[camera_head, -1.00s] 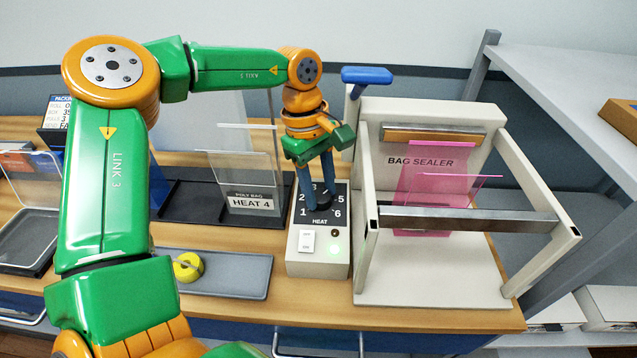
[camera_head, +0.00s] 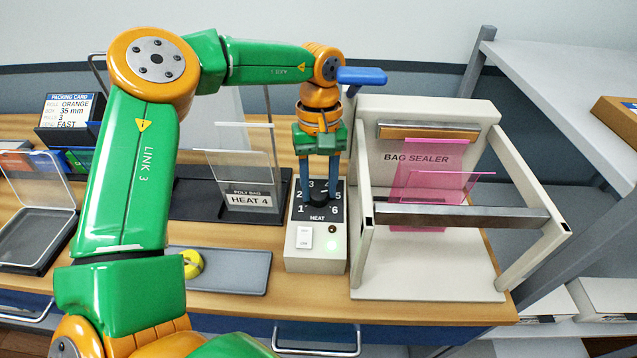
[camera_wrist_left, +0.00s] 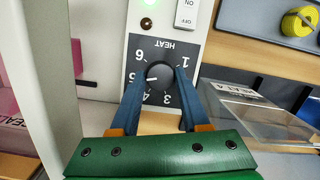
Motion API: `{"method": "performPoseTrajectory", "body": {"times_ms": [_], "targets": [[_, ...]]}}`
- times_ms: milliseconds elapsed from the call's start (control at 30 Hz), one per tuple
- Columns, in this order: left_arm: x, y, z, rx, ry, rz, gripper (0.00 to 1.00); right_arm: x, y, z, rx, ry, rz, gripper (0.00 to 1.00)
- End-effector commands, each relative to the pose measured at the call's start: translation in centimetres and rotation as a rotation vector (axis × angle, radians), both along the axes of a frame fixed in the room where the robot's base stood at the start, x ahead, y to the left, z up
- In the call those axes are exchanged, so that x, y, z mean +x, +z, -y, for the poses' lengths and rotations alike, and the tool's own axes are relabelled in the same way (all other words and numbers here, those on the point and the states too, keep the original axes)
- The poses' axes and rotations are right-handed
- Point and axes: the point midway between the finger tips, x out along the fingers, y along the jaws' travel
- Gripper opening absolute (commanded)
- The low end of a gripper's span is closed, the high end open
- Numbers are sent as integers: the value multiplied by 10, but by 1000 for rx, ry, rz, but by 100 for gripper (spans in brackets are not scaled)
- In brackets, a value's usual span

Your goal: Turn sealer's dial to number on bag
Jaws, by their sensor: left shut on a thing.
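The bag's label (camera_head: 248,199) reads "POLY BAG HEAT 4" and stands left of the sealer's control box. The bag sealer (camera_head: 420,125) is a cream frame with a pink sheet in it. Its black dial (camera_head: 319,198) sits on a dark panel numbered 1 to 6; it also shows in the left wrist view (camera_wrist_left: 160,74), where its white mark points close to 5. My left gripper (camera_head: 320,204) reaches down from above, its blue fingers (camera_wrist_left: 159,92) shut on the dial from both sides. My right gripper is not in view.
A white switch (camera_head: 304,237) and a lit green light (camera_head: 331,246) are on the box below the dial. A grey tray (camera_head: 235,270) with a yellow roll (camera_head: 192,263) lies to the left. A blue handle (camera_head: 362,77) sticks out above, close to my arm.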

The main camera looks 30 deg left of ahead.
Motion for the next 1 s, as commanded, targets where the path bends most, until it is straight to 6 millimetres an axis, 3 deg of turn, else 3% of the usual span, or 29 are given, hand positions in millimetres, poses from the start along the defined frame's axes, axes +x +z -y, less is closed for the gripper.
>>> {"method": "performPoseTrajectory", "body": {"times_ms": [433,467,533,867,1000], "targets": [[-3,-3,0,0,-8,-12,0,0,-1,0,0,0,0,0],[-3,-3,0,0,-7,-12,54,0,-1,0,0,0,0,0],[-2,-3,0,0,-7,-11,73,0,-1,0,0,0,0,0],[-1,-1,0,-2,11,-3,76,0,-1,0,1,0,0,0],[-1,-3,-1,-29,207,14,76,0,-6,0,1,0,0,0]]}}
